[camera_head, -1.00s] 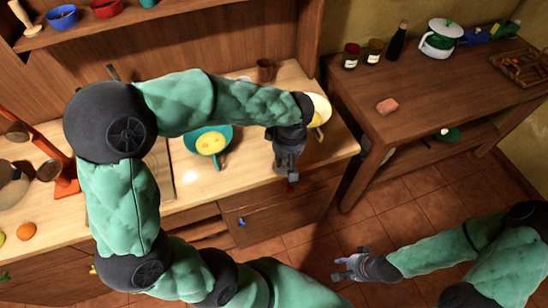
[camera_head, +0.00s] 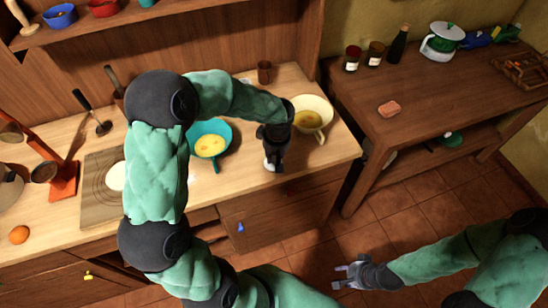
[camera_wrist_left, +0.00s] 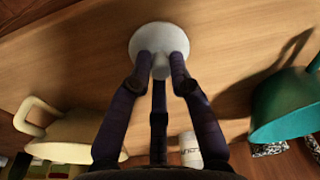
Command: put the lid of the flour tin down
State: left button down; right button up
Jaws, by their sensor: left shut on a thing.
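The lid (camera_wrist_left: 145,40) is a white round disc with a small knob, seen in the left wrist view. My left gripper (camera_wrist_left: 161,68) is shut on its knob. In the head view my left gripper (camera_head: 271,158) points down over the front of the light wooden counter, between the teal pan and the cream pot. The lid is close to the counter top; I cannot tell whether it touches. A white tin with dark lettering (camera_wrist_left: 190,146) shows partly behind the fingers in the left wrist view. My right gripper (camera_head: 348,274) is open and empty, away from the counter.
The teal pan (camera_head: 222,139) with yellow food stands left of my left gripper, and the cream pot (camera_head: 327,108) stands right of it. A brown cup (camera_head: 264,72) is at the back. The counter's front edge is near. A dark table (camera_head: 440,100) stands at the right.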

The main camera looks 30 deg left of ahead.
pick_arm(q)
jog(key=shift+f, duration=0.25)
jog(key=shift+f, duration=0.1)
jog(key=c, duration=1.1)
grip_release()
jog(key=shift+c, duration=0.2)
